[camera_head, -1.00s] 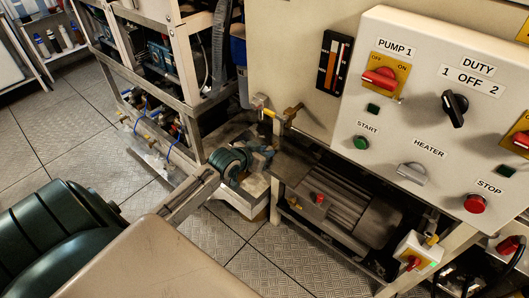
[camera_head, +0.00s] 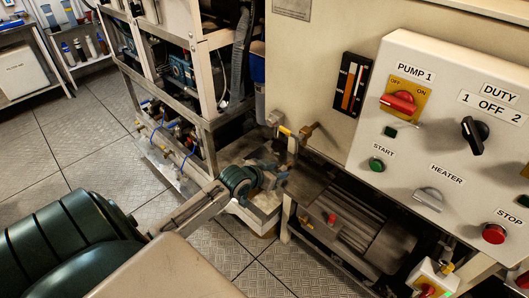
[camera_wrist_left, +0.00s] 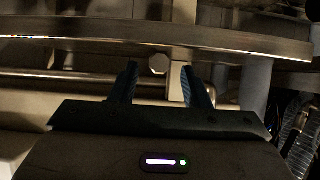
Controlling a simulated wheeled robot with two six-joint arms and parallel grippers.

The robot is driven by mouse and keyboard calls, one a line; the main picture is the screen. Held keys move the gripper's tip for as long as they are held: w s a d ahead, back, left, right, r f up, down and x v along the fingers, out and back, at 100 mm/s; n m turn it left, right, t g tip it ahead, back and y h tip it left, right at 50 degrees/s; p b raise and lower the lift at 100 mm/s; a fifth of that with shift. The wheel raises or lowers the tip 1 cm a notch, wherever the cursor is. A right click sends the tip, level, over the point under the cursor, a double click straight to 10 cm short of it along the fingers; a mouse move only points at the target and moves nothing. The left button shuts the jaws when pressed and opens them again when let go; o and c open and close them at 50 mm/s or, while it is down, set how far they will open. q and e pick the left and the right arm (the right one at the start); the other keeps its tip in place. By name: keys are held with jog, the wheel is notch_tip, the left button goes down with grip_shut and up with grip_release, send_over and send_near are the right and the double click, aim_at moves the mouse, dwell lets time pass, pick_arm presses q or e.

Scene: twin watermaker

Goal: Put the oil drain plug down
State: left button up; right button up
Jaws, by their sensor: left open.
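A small pale hexagonal head, which looks like the oil drain plug (camera_wrist_left: 158,64), shows between and beyond the fingertips in the left wrist view. It is just below a metal rail, and I cannot tell what it rests on. I cannot make the plug out in the head view. My left gripper (camera_head: 280,177) is open, with its two dark fingers apart. It is low beside the machine frame, near the brass fitting. A gap shows between the plug and each finger. My right gripper is not in view.
A metal shelf edge (camera_wrist_left: 150,48) crosses the left wrist view. The control panel (camera_head: 460,150) and a ribbed motor (camera_head: 350,235) are to the right of the gripper. An open equipment frame (camera_head: 205,110) stands behind it. Plated floor (camera_head: 70,150) is clear at the left.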

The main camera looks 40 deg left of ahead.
pick_arm(q)
jog(key=d+p+v, duration=0.1)
jog(key=v, duration=1)
jog(key=s+a+f+n+g+y, duration=0.1)
jog(key=s+a+f+g, duration=0.15)
jog(key=f, duration=0.65)
jog(key=s+a+f+g+y, duration=0.1)
jog(key=s+f, duration=0.2)
jog(key=f, duration=0.6)
jog(key=s+a+f+n+g+y, duration=0.1)
jog(key=s+a+f, duration=0.15)
jog(key=f, duration=0.65)
jog(key=s+d+f+g, duration=0.3)
jog(key=s+d+f, duration=0.4)
jog(key=s+f, duration=0.3)
jog(key=s+d+f+m+g+h, duration=0.1)
jog(key=s+d+f+g, duration=0.2)
jog(key=s+d+f, duration=0.4)
jog(key=s+f, duration=0.4)
jog(key=s, duration=0.1)
jog(key=shift+f+m, duration=0.2)
jog(key=shift+m, duration=0.1)
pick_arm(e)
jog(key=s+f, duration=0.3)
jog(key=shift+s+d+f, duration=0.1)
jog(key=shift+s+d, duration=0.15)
